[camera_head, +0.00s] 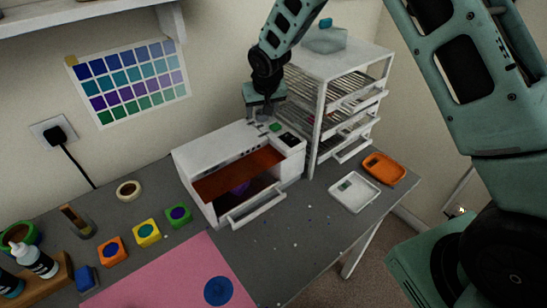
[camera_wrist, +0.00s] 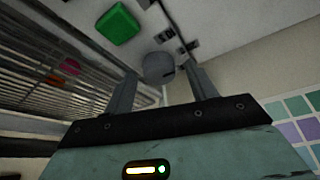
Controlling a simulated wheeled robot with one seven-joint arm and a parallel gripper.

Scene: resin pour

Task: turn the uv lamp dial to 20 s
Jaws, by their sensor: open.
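The uv lamp (camera_head: 215,152) is a white box on the grey table, with an amber panel on its front and a dark opening below it. A purple thing shows dimly inside. The dial (camera_wrist: 158,67) is a round grey knob on the lamp's top, with a dark mark at its edge. My gripper (camera_head: 263,112) points down over the back right of the lamp's top. In the wrist view my gripper (camera_wrist: 163,86) is open, with one finger on each side of the dial. I cannot tell whether the fingers touch it.
A green button (camera_wrist: 117,24) and a dark display (camera_head: 289,138) are near the dial. A white wire rack (camera_head: 318,110) stands close on the right. A white tray (camera_head: 353,192) and an orange tray (camera_head: 384,168) lie at right. A pink mat (camera_head: 165,275) covers the front.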

